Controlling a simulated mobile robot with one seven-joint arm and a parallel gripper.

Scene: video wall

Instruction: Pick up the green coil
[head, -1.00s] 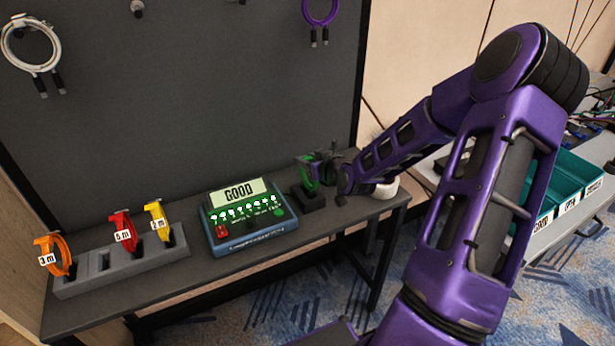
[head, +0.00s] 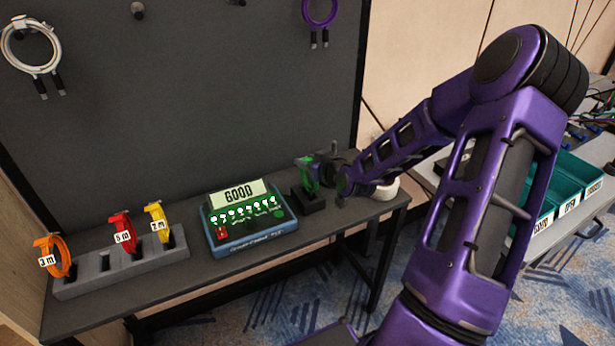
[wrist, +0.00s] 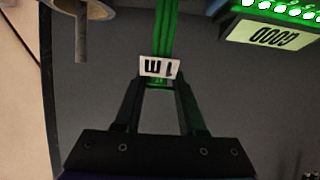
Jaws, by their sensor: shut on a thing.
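The green coil (head: 311,174) stands upright in a small black holder (head: 308,201) on the dark table, to the right of the tester. In the wrist view the green coil (wrist: 165,38) carries a white "1 m" tag and runs up between my fingers. My gripper (wrist: 160,82) is shut on it. In the head view my gripper (head: 316,168) is small and partly merges with the coil, with my wrist to its right. Whether the coil's lower end is clear of the holder cannot be told.
A tester (head: 243,216) reading "GOOD" stands left of the coil. A grey rack (head: 85,284) holds orange, red and yellow coils. A white roll (head: 385,188) lies behind my wrist. Teal bins (head: 575,181) stand at the right. A dark panel (head: 180,100) rises behind the table.

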